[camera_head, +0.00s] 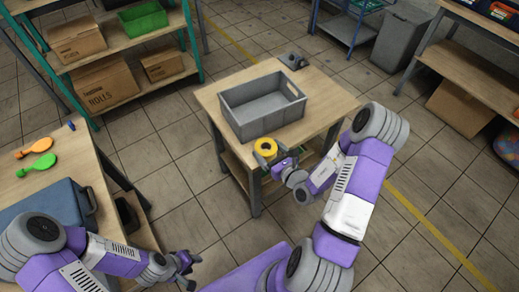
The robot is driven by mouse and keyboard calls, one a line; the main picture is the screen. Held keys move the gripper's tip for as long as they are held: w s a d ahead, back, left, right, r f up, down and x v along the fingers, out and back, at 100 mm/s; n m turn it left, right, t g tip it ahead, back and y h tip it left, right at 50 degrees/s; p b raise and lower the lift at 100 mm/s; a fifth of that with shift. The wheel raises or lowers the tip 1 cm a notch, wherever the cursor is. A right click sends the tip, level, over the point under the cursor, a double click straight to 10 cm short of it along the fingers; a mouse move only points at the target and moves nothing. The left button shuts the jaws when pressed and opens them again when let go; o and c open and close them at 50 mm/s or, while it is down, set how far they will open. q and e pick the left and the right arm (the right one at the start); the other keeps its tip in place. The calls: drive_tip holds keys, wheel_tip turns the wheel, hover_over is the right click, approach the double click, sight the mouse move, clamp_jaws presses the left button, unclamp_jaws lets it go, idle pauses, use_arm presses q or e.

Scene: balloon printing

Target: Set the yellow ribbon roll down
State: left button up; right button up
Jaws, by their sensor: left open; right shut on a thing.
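The yellow ribbon roll (265,147) is at the front edge of the small wooden table (209,97), just in front of the grey crate. My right gripper (271,157) is shut on it. Whether the roll touches the tabletop cannot be told from this view. The grey crate (246,126) stands on the table and looks empty. My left gripper (188,262) is open and empty, low at the bottom of the view, away from the table.
A small dark device (293,61) sits at the table's back corner. A shelf (128,42) with cardboard boxes stands behind. A grey bin (402,40) stands at back right.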

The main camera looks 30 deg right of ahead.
drive_tip(key=shift+w+f, duration=0.35)
drive_tip(key=shift+w, duration=0.3)
drive_tip(key=shift+w+f, duration=0.3)
drive_tip(key=shift+w, duration=0.3)
drive_tip(key=w+f+b, duration=0.2)
drive_tip(key=w, duration=0.1)
drive_tip(key=shift+w+a+f, duration=0.2)
drive_tip(key=shift+w+f, duration=0.05)
drive_tip(key=shift+f, duration=0.05)
drive_tip(key=shift+r, duration=0.1)
drive_tip(key=o, duration=0.9)
drive_tip(key=shift+s, duration=0.1)
